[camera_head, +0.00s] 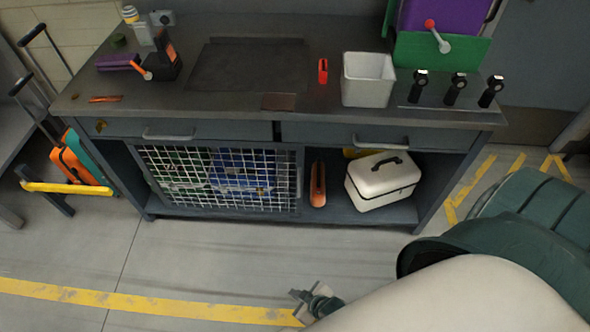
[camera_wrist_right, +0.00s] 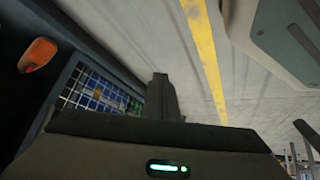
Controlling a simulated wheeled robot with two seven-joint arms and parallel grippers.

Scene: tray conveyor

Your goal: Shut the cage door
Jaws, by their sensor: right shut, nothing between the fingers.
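The cage door (camera_head: 220,181) is a wire-mesh panel in a dark frame on the left lower compartment of the workbench. It covers that opening and looks about flush with the front; I cannot tell whether a small gap is left. Blue and green boxes show behind the mesh. The mesh also shows in the right wrist view (camera_wrist_right: 92,90), at the left. My right gripper (camera_head: 304,300) is in front of the bench, low in the picture, apart from the door. Its fingers are shut and empty, and they also show in the right wrist view (camera_wrist_right: 162,97). My left gripper is out of view.
Right of the door, the open shelf holds an orange tool (camera_head: 318,184) and a white case (camera_head: 383,181). The bench top (camera_head: 215,104) carries a white bin (camera_head: 368,80) and several tools. The floor (camera_head: 200,255) before the bench is clear, with a yellow line.

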